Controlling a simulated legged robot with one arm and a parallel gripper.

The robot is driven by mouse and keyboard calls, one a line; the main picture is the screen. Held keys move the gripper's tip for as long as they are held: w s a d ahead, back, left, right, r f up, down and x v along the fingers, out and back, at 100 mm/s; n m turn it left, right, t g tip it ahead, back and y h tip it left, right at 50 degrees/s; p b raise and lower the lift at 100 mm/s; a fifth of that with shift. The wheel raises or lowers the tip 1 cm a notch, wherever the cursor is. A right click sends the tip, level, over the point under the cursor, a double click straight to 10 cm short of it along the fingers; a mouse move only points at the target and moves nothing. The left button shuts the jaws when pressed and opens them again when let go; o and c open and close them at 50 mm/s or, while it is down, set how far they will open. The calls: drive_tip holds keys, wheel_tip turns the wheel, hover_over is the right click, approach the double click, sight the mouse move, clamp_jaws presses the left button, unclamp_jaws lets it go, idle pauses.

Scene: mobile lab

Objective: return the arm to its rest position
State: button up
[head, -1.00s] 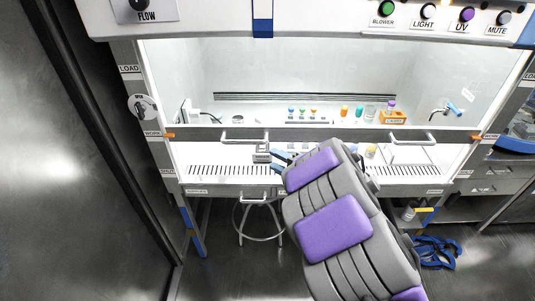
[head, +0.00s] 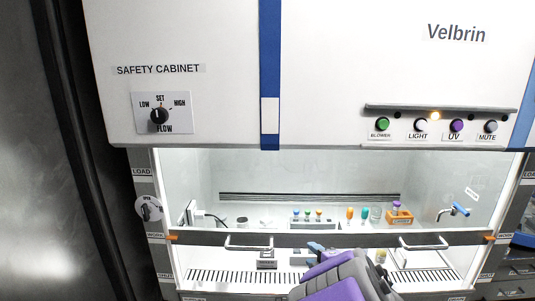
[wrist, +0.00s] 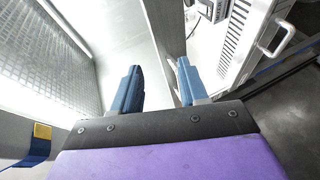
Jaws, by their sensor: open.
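My gripper (wrist: 158,80) shows in the wrist view with its two blue fingers apart and nothing between them. In the head view my arm, purple and grey, rises from the bottom edge right of centre. Its blue gripper end (head: 318,249) is at the front of the safety cabinet (head: 330,70), by the lower edge of the sash. The arm partly hides the gripper there, and its exact depth relative to the cabinet opening is unclear.
The sash bar with two handles (head: 248,243) crosses the opening. Inside stand a rack of coloured tubes (head: 314,222), several bottles and an orange holder (head: 400,217). A tap (head: 459,209) is at the right. A dark wall panel (head: 40,150) closes the left side.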

drive_tip(key=s+d+r+m+g+h, duration=0.1)
drive_tip(key=s+d+r+m+h, duration=0.15)
drive_tip(key=d+m+h, duration=0.2)
drive_tip(key=s+d+r+m+g+h, duration=0.1)
drive_tip(key=s+d+m+h, duration=0.25)
drive_tip(key=d, duration=0.25)
drive_tip(key=s+d+m+g+h, duration=0.1)
drive_tip(key=s+d+m+g, duration=0.15)
drive_tip(key=s+m, duration=0.5)
drive_tip(key=s+a+m+g+y, duration=0.1)
drive_tip(key=s+a+g, duration=0.2)
drive_tip(key=s, duration=0.7)
drive_tip(key=s+a+f+m+g+y, duration=0.1)
drive_tip(key=s+a+g, duration=0.3)
drive_tip(key=s, duration=0.7)
drive_tip(key=s+a+m+g+y, duration=0.2)
drive_tip(key=s+a+g, duration=0.2)
drive_tip(key=s, duration=0.6)
drive_tip(key=shift+s+a+f, duration=0.25)
drive_tip(key=shift+s+a, duration=0.1)
drive_tip(key=shift+a, duration=0.55)
drive_tip(key=shift+m, duration=0.25)
